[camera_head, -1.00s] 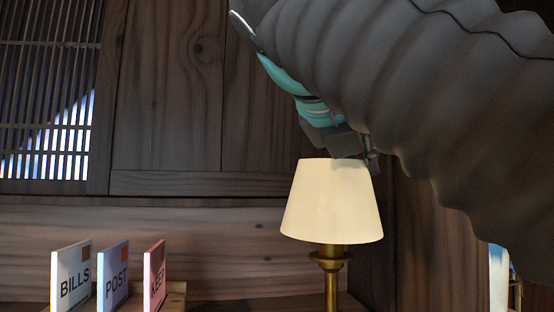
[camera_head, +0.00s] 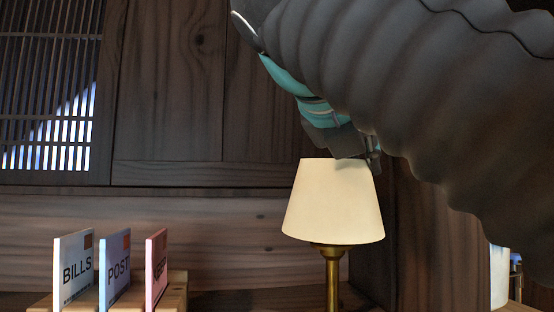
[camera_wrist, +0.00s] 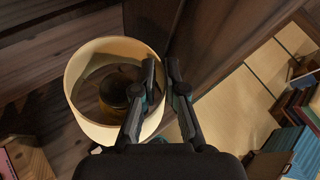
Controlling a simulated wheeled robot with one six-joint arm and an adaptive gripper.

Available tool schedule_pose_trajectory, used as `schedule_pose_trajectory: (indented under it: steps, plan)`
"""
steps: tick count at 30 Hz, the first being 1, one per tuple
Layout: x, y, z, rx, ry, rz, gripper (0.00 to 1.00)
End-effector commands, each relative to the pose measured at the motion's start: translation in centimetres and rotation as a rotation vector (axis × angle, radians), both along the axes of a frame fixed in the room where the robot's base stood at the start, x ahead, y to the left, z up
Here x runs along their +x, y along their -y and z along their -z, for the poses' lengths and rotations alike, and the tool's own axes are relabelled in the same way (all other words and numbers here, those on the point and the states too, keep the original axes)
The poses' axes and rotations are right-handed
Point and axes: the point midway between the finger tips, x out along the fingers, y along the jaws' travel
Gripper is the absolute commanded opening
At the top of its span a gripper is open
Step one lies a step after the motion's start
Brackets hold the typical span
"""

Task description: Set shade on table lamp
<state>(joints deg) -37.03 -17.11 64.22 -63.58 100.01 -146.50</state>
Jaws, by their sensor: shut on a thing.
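The cream lampshade (camera_head: 333,203) is upright over the top of the brass table lamp (camera_head: 333,280). Its lower edge is just above or at the lamp's brass cup; I cannot tell whether they touch. In the wrist view the shade (camera_wrist: 88,112) is seen from above as a ring, with the brass lamp top (camera_wrist: 115,92) inside it, somewhat toward the far right of the opening. My gripper (camera_wrist: 161,70) is shut on the shade's right rim, one finger inside and one outside. In the head view my arm hides most of my gripper (camera_head: 370,155).
A wooden letter holder (camera_head: 177,290) with cards marked BILLS (camera_head: 74,270), POST (camera_head: 115,270) and a pink one (camera_head: 156,265) stands at left. A dark wooden wall is behind. In the wrist view, books (camera_wrist: 295,150) lie at lower right beside tatami.

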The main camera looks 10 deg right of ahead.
Motion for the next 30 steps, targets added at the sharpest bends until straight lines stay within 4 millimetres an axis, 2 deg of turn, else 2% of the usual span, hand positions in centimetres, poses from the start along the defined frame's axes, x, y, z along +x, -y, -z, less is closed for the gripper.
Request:
schedule_pose_trajectory:
  steps: [30]
  plan:
    - [0.0, 0.0, 1.1, 0.001, 0.001, 0.0, 0.0]
